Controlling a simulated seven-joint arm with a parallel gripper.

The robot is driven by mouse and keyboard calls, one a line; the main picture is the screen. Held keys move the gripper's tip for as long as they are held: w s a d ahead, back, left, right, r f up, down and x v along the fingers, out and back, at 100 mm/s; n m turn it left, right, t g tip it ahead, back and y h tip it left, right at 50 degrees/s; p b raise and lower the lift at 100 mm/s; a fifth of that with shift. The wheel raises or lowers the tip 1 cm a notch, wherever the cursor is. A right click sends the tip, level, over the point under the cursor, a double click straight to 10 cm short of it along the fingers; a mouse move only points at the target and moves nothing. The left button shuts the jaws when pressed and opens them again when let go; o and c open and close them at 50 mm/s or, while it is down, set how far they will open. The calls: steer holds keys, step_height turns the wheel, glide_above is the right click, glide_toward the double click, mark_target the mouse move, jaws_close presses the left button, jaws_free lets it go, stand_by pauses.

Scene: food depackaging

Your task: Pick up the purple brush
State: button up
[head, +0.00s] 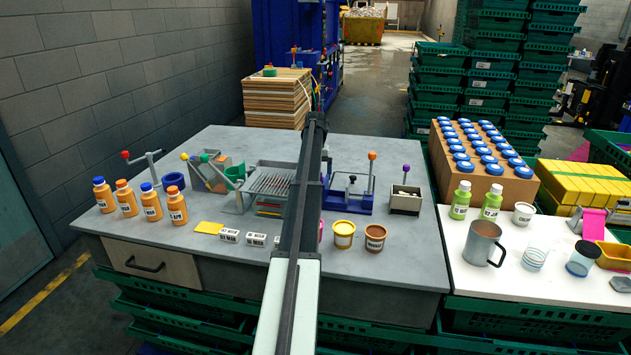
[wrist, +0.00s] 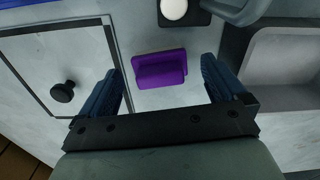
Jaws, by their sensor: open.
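The purple brush (wrist: 160,70) appears in the wrist view as a solid purple block with a raised ridge, on a light grey surface. My gripper (wrist: 161,64) is open, with one dark blue finger to the left of the brush and one to the right. There are clear gaps between the brush and both fingers. I cannot tell the height of the fingers above the surface. In the head view my arm crosses the middle of the grey table (head: 225,150), and I cannot make out the gripper or this brush there.
In the wrist view, a white knob on a black base (wrist: 174,10) is just beyond the brush. A grey bin (wrist: 285,50) is at right, and a panel with a black knob (wrist: 62,91) at left. Orange bottles (head: 127,198) stand on the table's left in the head view.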

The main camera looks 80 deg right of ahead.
steer(key=shift+f, duration=0.45)
steer(key=shift+c, duration=0.2)
steer(key=c, duration=1.1)
step_height(320, 180, up, 10)
steer(key=shift+r, duration=0.1)
